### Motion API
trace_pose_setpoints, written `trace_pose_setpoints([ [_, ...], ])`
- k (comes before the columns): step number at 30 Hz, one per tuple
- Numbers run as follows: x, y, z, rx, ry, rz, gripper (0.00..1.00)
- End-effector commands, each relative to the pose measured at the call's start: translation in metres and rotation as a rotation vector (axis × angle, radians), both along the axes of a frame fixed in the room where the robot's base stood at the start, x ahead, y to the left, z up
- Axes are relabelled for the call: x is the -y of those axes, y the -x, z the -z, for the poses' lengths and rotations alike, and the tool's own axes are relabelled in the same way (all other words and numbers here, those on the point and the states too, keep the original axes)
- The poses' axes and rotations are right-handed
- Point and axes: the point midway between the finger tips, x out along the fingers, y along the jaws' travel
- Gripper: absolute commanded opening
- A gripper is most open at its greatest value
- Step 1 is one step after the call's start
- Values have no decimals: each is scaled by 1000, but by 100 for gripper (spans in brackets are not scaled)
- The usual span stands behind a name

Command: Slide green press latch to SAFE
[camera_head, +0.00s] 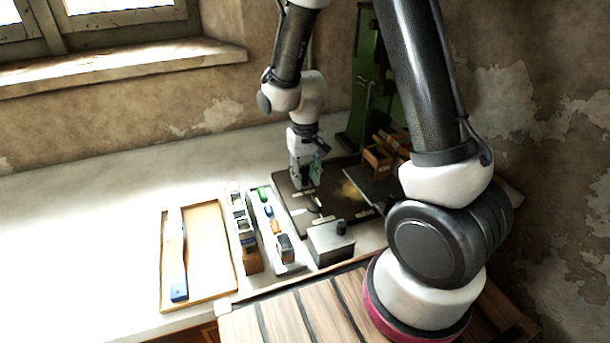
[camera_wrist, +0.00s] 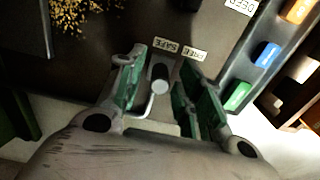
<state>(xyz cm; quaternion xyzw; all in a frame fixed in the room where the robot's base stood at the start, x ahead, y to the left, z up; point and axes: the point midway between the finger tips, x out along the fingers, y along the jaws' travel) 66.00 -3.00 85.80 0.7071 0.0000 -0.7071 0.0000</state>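A small upright knob with a dark body and grey end (camera_wrist: 160,80), apparently the latch handle, stands on the dark board (camera_wrist: 120,25). A thin bent metal rod (camera_wrist: 150,106) lies beside it. The SAFE label (camera_wrist: 166,46) is just beyond the knob, and the FREE label (camera_wrist: 195,54) is to its right. My gripper (camera_wrist: 163,75) is open, its green-padded fingers on either side of the knob with gaps visible. In the head view my gripper (camera_head: 308,180) points down low over the board; the knob cannot be made out there.
The green press (camera_head: 363,85) stands behind the board. A narrow tray (camera_head: 291,269) with small coloured pieces and a wooden tray (camera_head: 222,295) with a blue-ended tool lie left. A grey box (camera_head: 330,244) with a black knob sits in front.

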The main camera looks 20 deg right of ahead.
Motion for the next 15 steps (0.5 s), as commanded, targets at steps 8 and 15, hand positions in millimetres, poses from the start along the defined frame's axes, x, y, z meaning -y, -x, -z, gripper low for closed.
trace_pose_setpoints([
  [8,0,0,0,0,0,0,68],
  [15,0,-1,-5,2,-1,0,68],
])
